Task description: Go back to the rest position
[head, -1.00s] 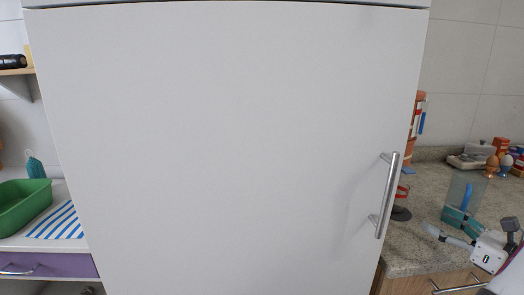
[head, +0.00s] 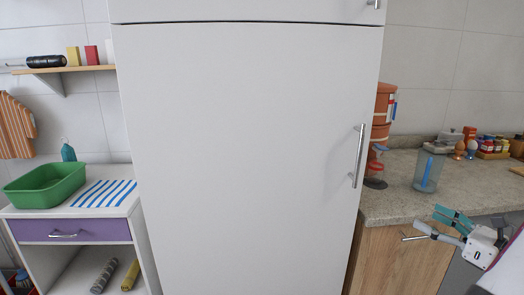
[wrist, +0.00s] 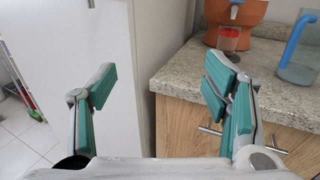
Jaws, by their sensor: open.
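My gripper (head: 444,226) is at the lower right of the head view, in front of the right counter. In the wrist view its two teal-padded fingers (wrist: 160,88) stand wide apart with nothing between them. The gap between them looks onto the side of the white fridge and the counter's wooden front. The gripper touches nothing that I can see.
A tall white fridge (head: 245,150) fills the middle. The right counter (head: 400,200) holds a glass jug (head: 427,174), a terracotta dispenser (head: 381,120) and jars. At left, a green basin (head: 45,187) stands on a cabinet with a purple drawer (head: 70,230).

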